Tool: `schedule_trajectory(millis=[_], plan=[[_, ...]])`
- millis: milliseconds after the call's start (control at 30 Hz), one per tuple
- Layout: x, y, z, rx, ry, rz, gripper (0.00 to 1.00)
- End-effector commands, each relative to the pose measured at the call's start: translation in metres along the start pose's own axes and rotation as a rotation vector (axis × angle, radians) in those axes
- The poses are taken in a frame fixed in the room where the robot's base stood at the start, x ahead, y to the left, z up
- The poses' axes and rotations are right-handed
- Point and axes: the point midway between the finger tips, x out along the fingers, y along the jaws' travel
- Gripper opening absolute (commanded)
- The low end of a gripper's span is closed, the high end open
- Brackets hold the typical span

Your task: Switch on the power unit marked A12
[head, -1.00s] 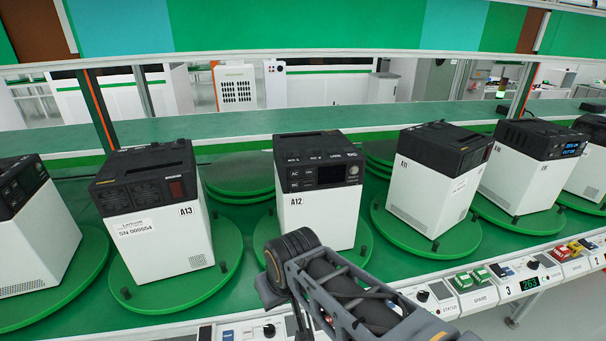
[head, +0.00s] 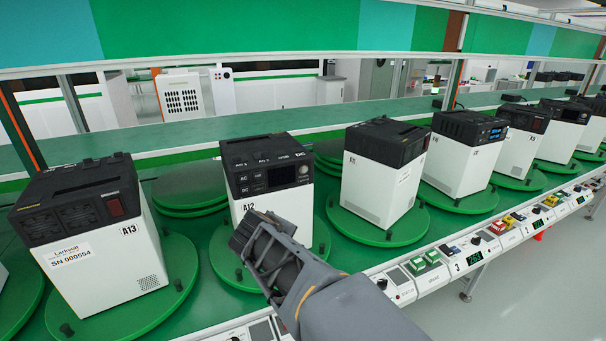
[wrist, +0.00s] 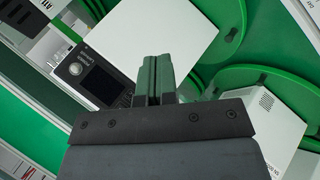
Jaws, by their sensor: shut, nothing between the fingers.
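The power unit marked A12 (head: 305,205) is a white box with a black top, standing upright on a green turntable (head: 222,266). Its black front panel has buttons at the left, a dark screen (head: 282,175) and a knob at the right. In the wrist view the dark screen (wrist: 100,88) and round knob (wrist: 75,68) show sideways. My gripper (wrist: 153,62) is shut and empty, in front of the white face beside the panel. Its fingers hide part of the unit; contact cannot be told. In the head view my wrist covers the lower front, and the fingertips are hidden.
Unit A11 (head: 372,192) stands at the right, and several more follow. A control strip (head: 400,290) with buttons runs along the front edge. A green shelf (head: 290,125) lies behind.

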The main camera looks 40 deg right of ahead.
Motion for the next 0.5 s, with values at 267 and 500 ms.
schedule_trajectory(millis=[267, 500], plan=[[0.038, 0.111, 0.016, -0.437, -0.109, 0.404, 0.0], [0.05, 0.154, 0.021, -0.701, -0.179, 0.54, 0.0]])
